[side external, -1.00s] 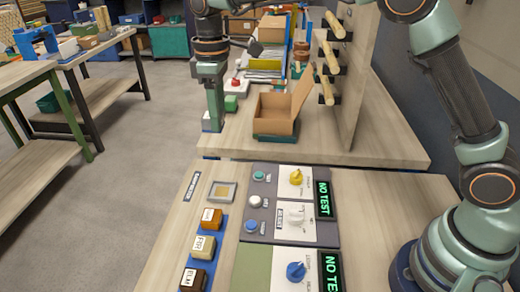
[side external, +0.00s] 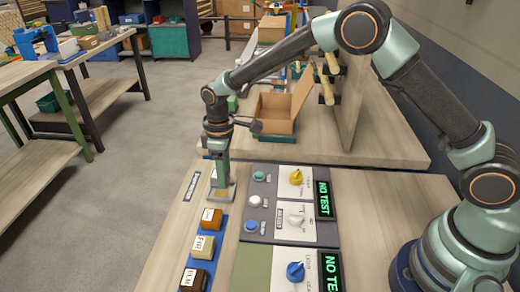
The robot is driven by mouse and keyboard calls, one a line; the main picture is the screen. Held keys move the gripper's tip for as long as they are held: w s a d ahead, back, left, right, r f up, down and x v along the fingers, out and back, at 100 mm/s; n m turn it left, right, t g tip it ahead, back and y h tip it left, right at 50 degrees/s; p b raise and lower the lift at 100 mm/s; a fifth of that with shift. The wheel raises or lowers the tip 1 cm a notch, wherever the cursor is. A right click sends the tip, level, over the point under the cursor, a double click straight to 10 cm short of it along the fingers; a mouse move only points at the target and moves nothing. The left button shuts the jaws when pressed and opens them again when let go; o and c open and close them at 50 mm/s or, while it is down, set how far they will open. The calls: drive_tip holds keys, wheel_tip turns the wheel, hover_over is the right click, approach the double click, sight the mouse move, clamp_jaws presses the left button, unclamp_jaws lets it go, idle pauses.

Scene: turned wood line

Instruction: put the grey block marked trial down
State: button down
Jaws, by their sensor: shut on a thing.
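I cannot tell whether the block touches the tray floor.
An orange-brown block (side external: 211,217), a cream block (side external: 203,245) and a dark brown block (side external: 193,280) stand in a row nearer the camera. The panel (side external: 262,217) with knobs and "NO TEST" displays (side external: 323,199) is to the right. An open cardboard box (side external: 273,113) stands behind.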

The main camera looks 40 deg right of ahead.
drive_tip(key=shift+f, duration=1.35)
drive_tip(key=shift+c, duration=1.7)
unclamp_jaws()
drive_tip(key=shift+f, duration=0.1)
